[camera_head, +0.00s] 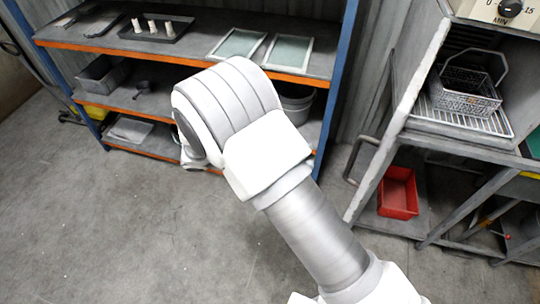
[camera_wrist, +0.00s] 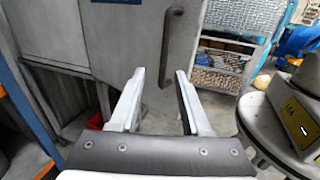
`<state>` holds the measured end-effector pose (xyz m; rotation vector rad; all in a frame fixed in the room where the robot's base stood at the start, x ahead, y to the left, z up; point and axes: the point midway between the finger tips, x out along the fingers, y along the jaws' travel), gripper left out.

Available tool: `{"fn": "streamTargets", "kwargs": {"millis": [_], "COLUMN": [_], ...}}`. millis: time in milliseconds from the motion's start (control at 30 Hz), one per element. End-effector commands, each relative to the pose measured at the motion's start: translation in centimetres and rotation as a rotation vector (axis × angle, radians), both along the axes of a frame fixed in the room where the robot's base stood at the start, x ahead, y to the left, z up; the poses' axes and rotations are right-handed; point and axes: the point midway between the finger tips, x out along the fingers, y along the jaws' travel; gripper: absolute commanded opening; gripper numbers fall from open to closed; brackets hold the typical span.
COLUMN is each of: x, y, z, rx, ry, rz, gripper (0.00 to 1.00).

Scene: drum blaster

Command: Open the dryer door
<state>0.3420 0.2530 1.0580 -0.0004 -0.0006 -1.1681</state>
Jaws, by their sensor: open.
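A grey door panel (camera_wrist: 155,55) with a dark vertical bar handle (camera_wrist: 172,45) fills the upper middle of the wrist view. My gripper (camera_wrist: 160,78) is open and empty. My gripper is hidden in the head view behind my white arm.
A shelf unit with blue posts and orange beams (camera_head: 180,57) stands at the back left, holding trays. A red bin (camera_head: 398,193) sits under the cabinet. A round grey table (camera_wrist: 265,125) is close at the right in the wrist view. Floor (camera_head: 130,220) at left is clear.

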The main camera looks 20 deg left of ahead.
Motion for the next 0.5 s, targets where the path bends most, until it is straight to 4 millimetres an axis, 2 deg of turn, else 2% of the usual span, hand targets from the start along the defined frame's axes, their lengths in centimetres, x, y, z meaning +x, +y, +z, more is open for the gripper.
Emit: {"fn": "streamTargets", "kwargs": {"millis": [33,200,333,500], "x": [-0.5,-1.7,-2.2,-2.5], "y": [1.2,4.0,5.3,6.0], "z": [-0.3,-0.2,-0.1,0.0], "rx": [0.002,0.001,0.001,0.0], "ry": [0.001,0.001,-0.001,0.001], "rz": [0.003,0.001,0.001,0.0], "gripper": [0.47,0.47,0.47,0.47]}}
